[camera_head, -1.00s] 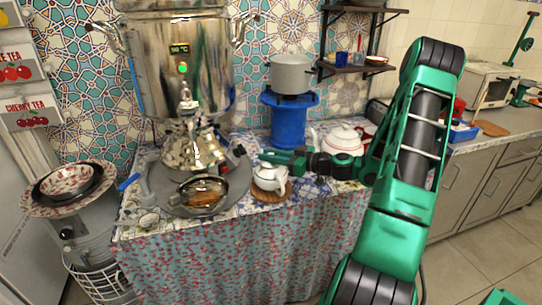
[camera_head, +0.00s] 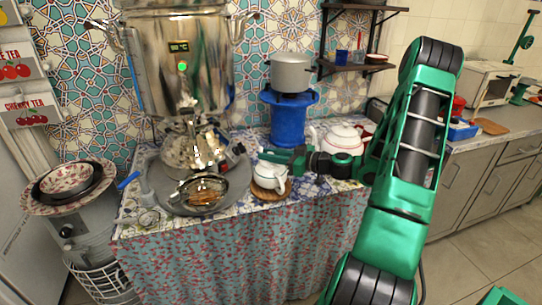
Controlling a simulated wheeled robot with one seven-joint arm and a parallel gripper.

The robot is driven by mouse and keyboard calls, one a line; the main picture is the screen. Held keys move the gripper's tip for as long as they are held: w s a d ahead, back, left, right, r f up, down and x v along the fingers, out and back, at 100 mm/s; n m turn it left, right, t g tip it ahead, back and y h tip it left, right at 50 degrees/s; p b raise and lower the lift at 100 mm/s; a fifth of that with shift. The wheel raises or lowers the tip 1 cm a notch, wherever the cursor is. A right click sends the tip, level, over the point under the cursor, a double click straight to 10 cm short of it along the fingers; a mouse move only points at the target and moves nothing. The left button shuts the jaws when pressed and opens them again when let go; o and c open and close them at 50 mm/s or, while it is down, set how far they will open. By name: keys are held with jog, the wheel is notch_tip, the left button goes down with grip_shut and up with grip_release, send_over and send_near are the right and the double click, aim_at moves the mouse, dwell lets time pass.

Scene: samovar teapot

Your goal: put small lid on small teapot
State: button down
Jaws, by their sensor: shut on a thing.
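The small white teapot (camera_head: 268,178) stands upright on a round wooden coaster near the front of the patterned table. My gripper (camera_head: 266,158) reaches in from the right, level, just above and behind the teapot's top. It is shut on the small lid, which is hard to make out against the white teapot and my fingers. I cannot tell whether the lid touches the teapot's rim.
A large samovar (camera_head: 182,67) stands to the left on a round tray, with a glass-lidded dish (camera_head: 203,192) in front. A blue stand (camera_head: 288,121) bears a grey pot (camera_head: 291,72) behind my gripper. A larger white teapot (camera_head: 342,139) stands right, close behind my arm.

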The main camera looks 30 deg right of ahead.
dwell(0.4)
jog(key=c, duration=1.5)
grip_release()
jog(key=o, duration=0.5)
jog(key=shift+w, duration=0.1)
jog(key=shift+w+r, duration=0.1)
jog(key=shift+r, duration=3.35)
